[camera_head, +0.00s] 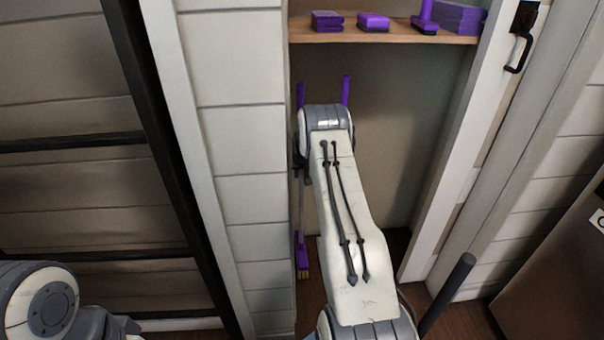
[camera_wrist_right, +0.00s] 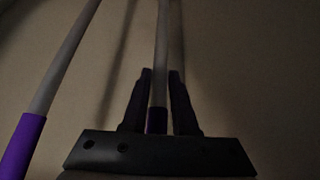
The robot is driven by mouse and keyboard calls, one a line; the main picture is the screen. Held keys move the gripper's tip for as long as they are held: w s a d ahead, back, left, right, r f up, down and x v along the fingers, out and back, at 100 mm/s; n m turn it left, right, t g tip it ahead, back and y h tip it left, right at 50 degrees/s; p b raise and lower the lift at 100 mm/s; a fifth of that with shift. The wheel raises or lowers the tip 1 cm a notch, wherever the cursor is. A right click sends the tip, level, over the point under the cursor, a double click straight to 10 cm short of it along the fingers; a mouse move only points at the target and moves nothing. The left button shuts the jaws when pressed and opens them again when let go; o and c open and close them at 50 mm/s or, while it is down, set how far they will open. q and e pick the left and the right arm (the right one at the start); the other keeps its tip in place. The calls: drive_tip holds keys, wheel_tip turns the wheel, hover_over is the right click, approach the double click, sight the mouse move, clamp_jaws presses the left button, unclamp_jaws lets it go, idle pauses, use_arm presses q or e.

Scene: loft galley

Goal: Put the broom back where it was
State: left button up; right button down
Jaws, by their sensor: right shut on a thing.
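In the right wrist view the broom's pale pole (camera_wrist_right: 161,45) runs between the two dark fingers of my right gripper (camera_wrist_right: 160,75), which is shut on it. A bit of purple grip shows at the base of the fingers. In the head view my right forearm reaches into a tall alcove and hides most of this gripper. Two purple handle tops, left (camera_head: 301,95) and right (camera_head: 346,90), rise beyond the wrist; which one is held is not clear. A purple brush head (camera_head: 302,258) with yellow bristles is low at the alcove's left side. My left gripper is out of view.
A second pole with a purple grip (camera_wrist_right: 22,145) is left of the held one. A wooden shelf (camera_head: 390,38) with several purple items crosses the alcove above. White posts bound the alcove on both sides. A black handle (camera_head: 518,55) is at the right.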

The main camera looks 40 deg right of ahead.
drive_tip(key=c, duration=0.6)
unclamp_jaws()
drive_tip(key=shift+f, duration=0.1)
drive_tip(key=shift+s, duration=0.1)
drive_tip(key=shift+s+a+r, duration=0.1)
drive_tip(key=shift+r, duration=0.4)
drive_tip(key=p+v, duration=0.2)
drive_tip(key=v, duration=0.7)
drive_tip(key=shift+r+p, duration=0.2)
drive_tip(key=shift+p, duration=0.1)
